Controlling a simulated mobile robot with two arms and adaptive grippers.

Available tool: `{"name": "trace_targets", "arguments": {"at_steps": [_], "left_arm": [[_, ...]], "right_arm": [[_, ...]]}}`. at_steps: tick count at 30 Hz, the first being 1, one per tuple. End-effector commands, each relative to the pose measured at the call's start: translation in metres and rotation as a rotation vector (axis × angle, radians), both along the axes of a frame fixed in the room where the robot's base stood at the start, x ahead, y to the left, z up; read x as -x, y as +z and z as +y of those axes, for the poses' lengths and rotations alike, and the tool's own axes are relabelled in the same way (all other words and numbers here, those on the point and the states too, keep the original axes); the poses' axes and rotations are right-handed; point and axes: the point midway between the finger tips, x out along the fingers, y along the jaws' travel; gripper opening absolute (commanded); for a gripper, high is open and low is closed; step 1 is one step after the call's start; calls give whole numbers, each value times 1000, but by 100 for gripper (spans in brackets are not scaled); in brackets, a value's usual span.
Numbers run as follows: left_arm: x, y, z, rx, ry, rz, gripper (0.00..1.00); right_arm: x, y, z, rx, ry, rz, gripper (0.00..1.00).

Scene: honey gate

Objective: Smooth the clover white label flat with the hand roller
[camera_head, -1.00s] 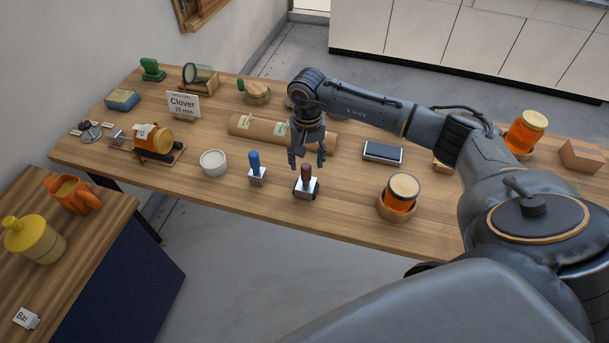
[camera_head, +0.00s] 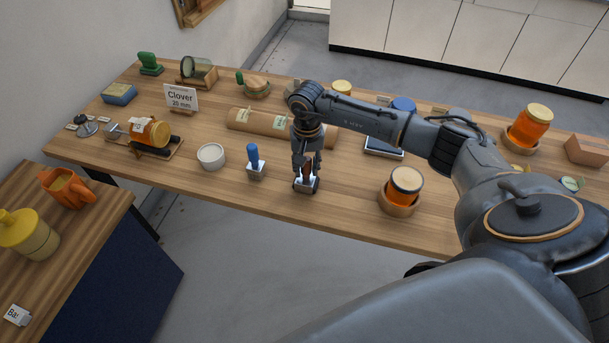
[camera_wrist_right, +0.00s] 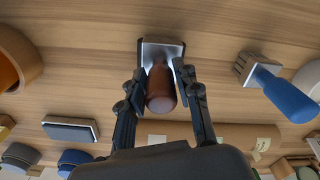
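A honey jar (camera_head: 155,134) lies on its side in a dark cradle at the left of the table, a white label (camera_head: 138,125) on its upper left. A brown-handled tool with a metal head (camera_head: 304,186) stands upright near the front edge. I take it for the hand roller, but its underside is hidden. My right gripper (camera_head: 306,168) is lowered over it. In the right wrist view, the open fingers (camera_wrist_right: 160,72) flank the brown handle (camera_wrist_right: 161,92), with slim gaps visible. My left gripper is out of view.
A blue-handled tool (camera_head: 254,164) stands close left of the brown one, beside a white bowl (camera_head: 211,157). A jar in a wooden ring (camera_head: 402,188) stands right. A paper roll (camera_head: 262,122) lies behind. The Clover sign (camera_head: 181,98) stands behind the cradle.

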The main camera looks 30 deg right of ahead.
Motion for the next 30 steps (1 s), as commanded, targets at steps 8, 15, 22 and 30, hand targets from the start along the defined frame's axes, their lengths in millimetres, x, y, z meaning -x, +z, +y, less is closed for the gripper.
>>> {"name": "trace_targets", "arguments": {"at_steps": [8,15,22,30], "left_arm": [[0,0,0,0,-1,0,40],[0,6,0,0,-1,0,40],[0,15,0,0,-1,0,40],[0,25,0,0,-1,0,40]], "right_arm": [[0,1,0,0,0,-1,0],[-1,12,-1,1,1,-3,0],[-1,31,0,0,1,-2,0],[-1,53,0,1,0,-3,0]]}}
